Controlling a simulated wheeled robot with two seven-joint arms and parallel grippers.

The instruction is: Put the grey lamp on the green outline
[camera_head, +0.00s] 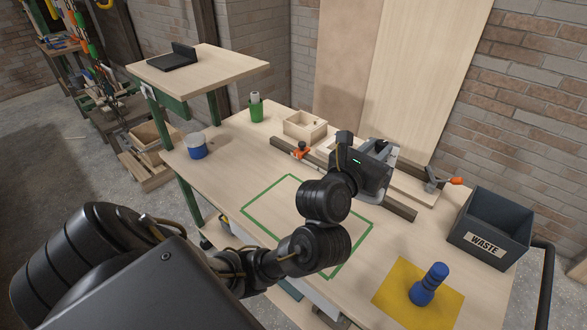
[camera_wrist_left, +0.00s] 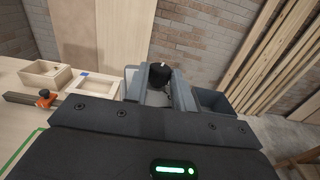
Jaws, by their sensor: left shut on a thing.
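My left gripper (camera_head: 378,152) is out over the far side of the workbench, beyond the green outline. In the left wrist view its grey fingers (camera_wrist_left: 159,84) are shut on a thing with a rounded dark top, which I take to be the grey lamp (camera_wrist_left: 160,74). The fingers and hand hide most of the lamp, and I cannot tell whether it touches the bench. The green outline (camera_head: 265,192) is a rectangle on the bench top, partly covered by my left arm; a corner of it shows in the left wrist view (camera_wrist_left: 22,152). My right gripper is not in view.
Behind the outline are a wooden box (camera_head: 305,127) and a long bar with an orange clamp (camera_head: 301,150). A waste bin (camera_head: 490,230) stands at right. A blue-white tub (camera_head: 196,146) and green cup (camera_head: 256,107) stand left.

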